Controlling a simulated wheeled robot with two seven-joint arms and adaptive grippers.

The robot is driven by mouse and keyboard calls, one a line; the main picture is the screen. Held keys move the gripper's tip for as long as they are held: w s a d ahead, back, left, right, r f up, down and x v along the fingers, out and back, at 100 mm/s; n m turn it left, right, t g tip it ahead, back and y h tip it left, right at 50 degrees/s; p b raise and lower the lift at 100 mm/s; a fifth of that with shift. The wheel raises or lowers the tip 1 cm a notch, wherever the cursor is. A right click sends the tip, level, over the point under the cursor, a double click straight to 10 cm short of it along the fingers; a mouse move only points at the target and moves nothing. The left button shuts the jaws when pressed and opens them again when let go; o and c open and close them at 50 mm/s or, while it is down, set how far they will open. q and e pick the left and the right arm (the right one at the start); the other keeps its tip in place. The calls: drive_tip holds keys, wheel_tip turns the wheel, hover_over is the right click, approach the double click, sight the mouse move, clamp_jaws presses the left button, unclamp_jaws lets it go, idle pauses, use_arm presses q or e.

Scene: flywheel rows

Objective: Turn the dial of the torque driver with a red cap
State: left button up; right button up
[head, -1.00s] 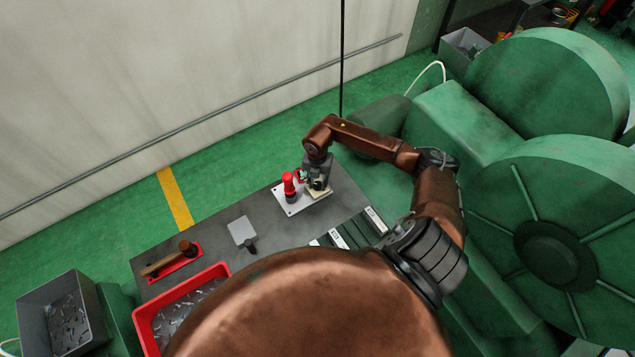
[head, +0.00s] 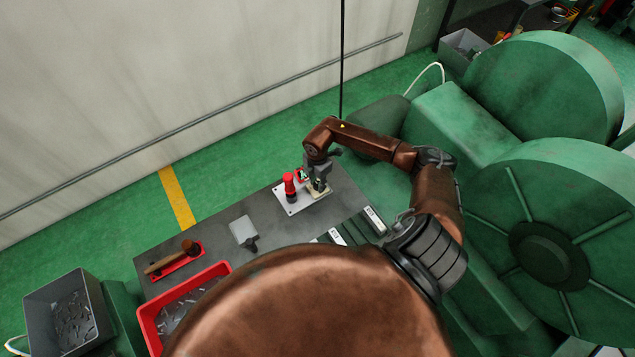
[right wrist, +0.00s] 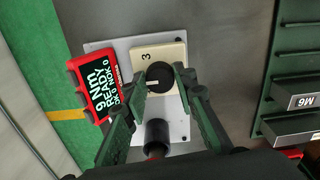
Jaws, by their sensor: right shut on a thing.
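The torque driver with a red cap (head: 289,185) stands upright on a light plate (head: 292,209) at the table's far end. In the right wrist view its dark body (right wrist: 156,132) shows below the dial. The dial is a black round knob (right wrist: 159,78) with a pale pointer line, on a cream block (right wrist: 175,53) marked 3. My right gripper (right wrist: 160,77) is shut on the dial, one finger on each side. In the head view the right gripper (head: 318,186) hides the dial. My left gripper is not in view.
A red-framed display (right wrist: 96,85) beside the dial reads 9 Nm, READY, OK 0, NOK 0. Grey drawers (right wrist: 293,133), one labelled M6, lie right. Green machinery stands right.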

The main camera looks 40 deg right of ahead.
drive_tip(key=shift+d, duration=0.1)
idle(0.3)
drive_tip(key=o, duration=1.2)
drive_tip(key=shift+c, duration=0.2)
wheel_tip(320, 180, up, 12)
